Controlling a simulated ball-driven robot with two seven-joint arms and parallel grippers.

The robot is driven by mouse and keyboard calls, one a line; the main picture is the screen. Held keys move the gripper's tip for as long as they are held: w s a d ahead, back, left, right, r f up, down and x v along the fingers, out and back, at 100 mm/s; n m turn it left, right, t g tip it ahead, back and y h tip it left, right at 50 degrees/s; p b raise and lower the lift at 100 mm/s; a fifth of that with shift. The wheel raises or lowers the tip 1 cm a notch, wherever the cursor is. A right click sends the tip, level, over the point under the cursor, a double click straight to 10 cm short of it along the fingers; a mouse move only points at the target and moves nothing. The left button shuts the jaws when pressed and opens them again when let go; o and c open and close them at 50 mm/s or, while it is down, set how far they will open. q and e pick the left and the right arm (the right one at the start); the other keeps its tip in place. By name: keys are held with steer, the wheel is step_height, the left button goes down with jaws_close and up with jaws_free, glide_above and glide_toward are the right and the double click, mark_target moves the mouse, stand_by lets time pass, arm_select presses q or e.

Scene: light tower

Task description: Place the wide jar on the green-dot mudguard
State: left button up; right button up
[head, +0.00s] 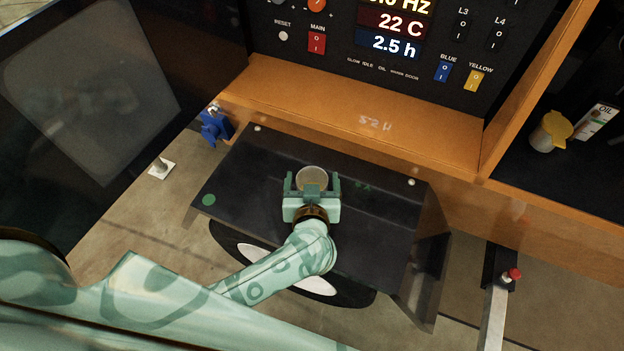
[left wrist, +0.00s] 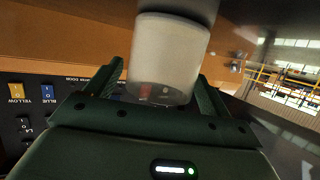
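The black mudguard (head: 250,180) with a green dot (head: 208,200) near its left corner lies over a wheel in the middle of the head view. The wide jar (head: 312,177), pale and round, shows over the mudguard's middle, right of the dot. My left gripper (head: 312,185) has one finger on each side of the jar, with small gaps showing, so it looks open around it. The left wrist view shows the pale, translucent jar (left wrist: 165,60) between the two dark green fingers. Whether the jar's base rests on the mudguard is hidden. My right gripper is out of view.
An orange ledge (head: 390,125) and a control panel (head: 390,70) stand behind the mudguard. A blue clamp-like part (head: 214,127) is at its back left. A red-knobbed post (head: 513,274) stands at right. A yellow-lidded container (head: 551,132) sits on the right shelf.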

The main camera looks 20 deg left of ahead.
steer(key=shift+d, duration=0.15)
arm_select(q)
steer(key=shift+s+r, duration=0.1)
steer(key=shift+r, duration=0.1)
steer(key=p+v, duration=0.4)
steer(key=v, duration=0.7)
steer(key=shift+s+p, duration=0.4)
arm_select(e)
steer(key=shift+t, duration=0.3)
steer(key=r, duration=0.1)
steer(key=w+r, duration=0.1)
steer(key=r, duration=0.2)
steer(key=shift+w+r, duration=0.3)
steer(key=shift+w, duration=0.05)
arm_select(q)
steer(key=shift+d, duration=0.15)
